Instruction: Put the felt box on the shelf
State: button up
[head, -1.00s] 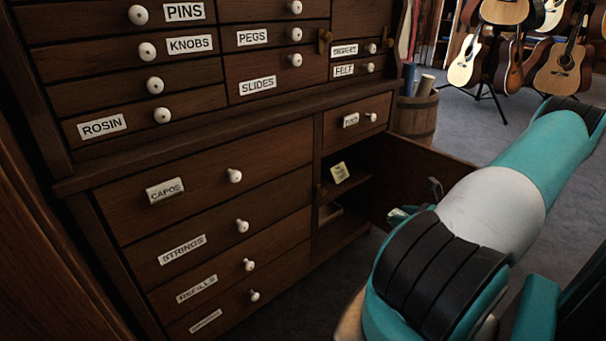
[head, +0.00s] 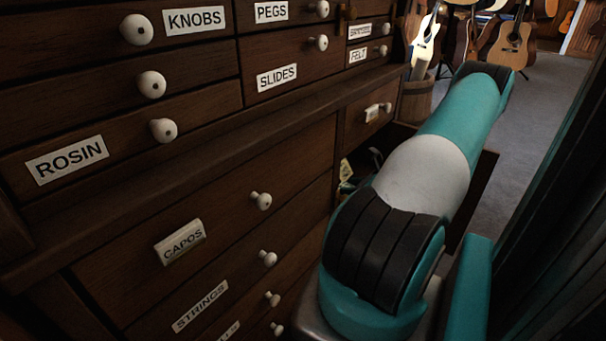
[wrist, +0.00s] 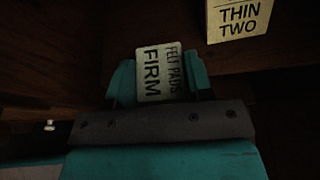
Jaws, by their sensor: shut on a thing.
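The felt box (wrist: 152,73) is a small pale box labelled "FELT PADS FIRM" in the wrist view. My gripper (wrist: 160,82) is shut on it, with one teal finger on each side. The shelf compartment is a dark wooden opening in the cabinet, mostly hidden behind my arm in the head view. A yellowish card (head: 346,170) shows at its edge. In the wrist view a yellowish card reading "THIN TWO" (wrist: 239,20) stands beyond the box, upper right. The box is not visible in the head view.
The wooden cabinet has labelled drawers with white knobs, including the capos drawer (head: 190,241), close on the left. An open cupboard door (head: 483,193) stands right of my arm. A barrel (head: 416,101) and guitars (head: 515,45) are farther back. Carpet is clear at right.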

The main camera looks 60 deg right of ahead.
jog(key=w+b, duration=0.1)
jog(key=w, duration=0.2)
jog(key=w+d+b, duration=0.1)
jog(key=w+b, duration=0.1)
jog(key=w, duration=0.2)
jog(key=w+b, duration=0.1)
jog(key=w, duration=0.3)
jog(key=shift+w+d+f, duration=0.1)
jog(key=shift+w+d, duration=0.05)
jog(key=shift+w, duration=0.1)
jog(key=b+x, duration=0.3)
jog(key=shift+w, duration=0.35)
jog(key=shift+f+b, duration=0.1)
jog(key=shift+b, duration=0.2)
jog(key=shift+f, duration=0.1)
jog(key=o, duration=1)
jog(key=shift+c, duration=0.2)
jog(key=shift+s, duration=0.1)
